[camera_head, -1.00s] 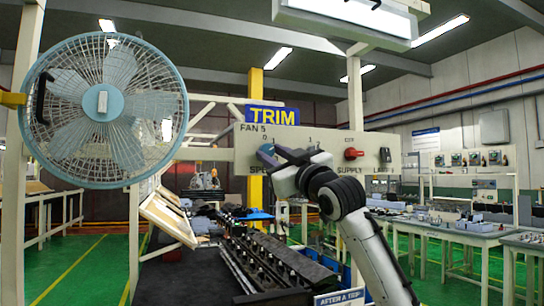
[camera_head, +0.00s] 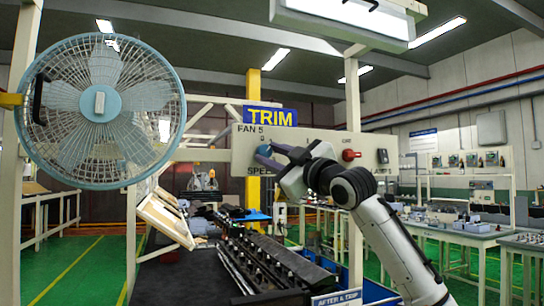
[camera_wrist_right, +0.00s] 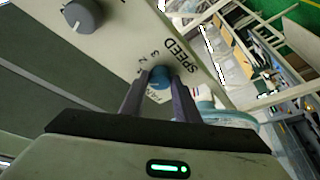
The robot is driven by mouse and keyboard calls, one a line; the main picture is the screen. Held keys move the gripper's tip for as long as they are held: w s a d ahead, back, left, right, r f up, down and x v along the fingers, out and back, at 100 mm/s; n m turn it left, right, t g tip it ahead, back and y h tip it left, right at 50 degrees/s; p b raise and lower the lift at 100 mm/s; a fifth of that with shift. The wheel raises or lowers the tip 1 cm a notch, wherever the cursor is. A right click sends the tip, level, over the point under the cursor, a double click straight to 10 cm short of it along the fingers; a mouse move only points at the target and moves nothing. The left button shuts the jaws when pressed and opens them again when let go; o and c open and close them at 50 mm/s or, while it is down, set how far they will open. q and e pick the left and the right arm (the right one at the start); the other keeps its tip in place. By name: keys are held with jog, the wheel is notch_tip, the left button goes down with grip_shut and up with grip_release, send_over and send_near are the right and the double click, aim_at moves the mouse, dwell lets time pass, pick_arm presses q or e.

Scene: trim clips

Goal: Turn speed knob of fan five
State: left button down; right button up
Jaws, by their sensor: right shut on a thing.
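Fan five (camera_head: 100,103) is a blue fan with a wire cage at the left of the head view. The white panel (camera_head: 243,163) marked FAN 5 is right of it. The blue speed knob (camera_head: 263,150) is near the panel's left end; my gripper partly covers it in the head view. In the right wrist view the speed knob (camera_wrist_right: 160,77) sits between the two fingers beside the word SPEED and its numbers. My right gripper (camera_head: 268,155) is shut on it. My left gripper is not in view.
A red supply knob (camera_head: 350,155) and a black knob (camera_head: 382,156) are further right on the panel. A grey knob (camera_wrist_right: 83,15) shows in the right wrist view. A black rack (camera_head: 265,265) stands below the panel. Workbenches (camera_head: 480,236) are at the right.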

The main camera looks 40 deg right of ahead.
jog(key=o, duration=1)
jog(key=shift+o, duration=0.2)
jog(key=b+v, duration=0.4)
jog(key=v, duration=0.6)
jog(key=shift+s, duration=0.15)
